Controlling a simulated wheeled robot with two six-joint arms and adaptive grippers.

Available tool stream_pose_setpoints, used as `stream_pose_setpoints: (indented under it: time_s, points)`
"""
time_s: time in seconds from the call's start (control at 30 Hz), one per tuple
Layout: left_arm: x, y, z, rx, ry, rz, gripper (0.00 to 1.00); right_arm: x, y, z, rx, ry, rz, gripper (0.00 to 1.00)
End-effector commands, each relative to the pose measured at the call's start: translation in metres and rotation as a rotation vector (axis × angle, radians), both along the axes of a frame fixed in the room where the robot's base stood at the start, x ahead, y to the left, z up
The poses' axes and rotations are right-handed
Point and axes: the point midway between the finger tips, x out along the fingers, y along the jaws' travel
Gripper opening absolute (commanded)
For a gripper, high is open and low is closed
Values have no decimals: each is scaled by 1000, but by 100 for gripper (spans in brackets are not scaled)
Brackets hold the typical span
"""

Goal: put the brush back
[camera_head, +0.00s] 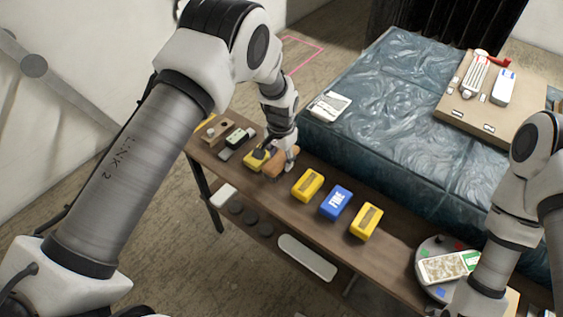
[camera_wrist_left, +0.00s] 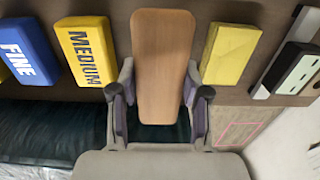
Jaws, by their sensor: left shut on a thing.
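The brush (camera_head: 280,165), with a smooth wooden back, is at my left gripper (camera_head: 290,163) over the left part of the narrow wooden table (camera_head: 400,245). In the left wrist view my left gripper (camera_wrist_left: 160,88) is shut on the sides of the brush (camera_wrist_left: 163,45), which lies lengthwise between the fingers. Its bristles are hidden, and I cannot tell whether it touches the table. My right arm comes in at the right edge, but its gripper is out of the picture.
Yellow block (camera_head: 307,184), blue "FINE" block (camera_head: 336,202) and another yellow block (camera_head: 366,221) stand right of the brush. A yellow block (camera_wrist_left: 230,53) lies close on its other side. A round grey tray (camera_head: 428,262) is near my right arm. A plastic-covered bed (camera_head: 400,105) is behind.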

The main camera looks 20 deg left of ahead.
Motion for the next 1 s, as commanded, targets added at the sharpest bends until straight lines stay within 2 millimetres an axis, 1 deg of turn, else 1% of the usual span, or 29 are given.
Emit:
stream_pose_setpoints:
  time_s: [0.03, 0.13, 0.3, 0.63, 0.67, 0.7, 0.73, 1.0]
  points:
    - [6, 1, -1, -1, 0, 1, 14, 0, 0, 1, 0, 0, 0, 40]
    - [10, 1, -8, 1, 2, -1, 14, 0, 0, 2, 0, 0, 0, 40]
    - [9, 1, -34, -1, 1, 0, 14, 0, 0, 7, 0, 0, 0, 40]
    - [9, 1, -40, 0, 0, -1, 14, 0, 0, 3, 0, 0, 0, 40]
    - [9, 1, -39, 0, 0, -1, 54, 0, 0, 3, 0, 0, 0, 40]
    - [9, 1, -39, 0, 0, -1, 68, 0, 0, 4, 0, 0, 0, 40]
    - [9, 1, -39, 0, 0, -1, 72, 0, 0, 4, 0, 0, 0, 40]
    - [9, 1, -38, 0, 0, -1, 72, 0, 0, 4, 0, 0, 0, 40]
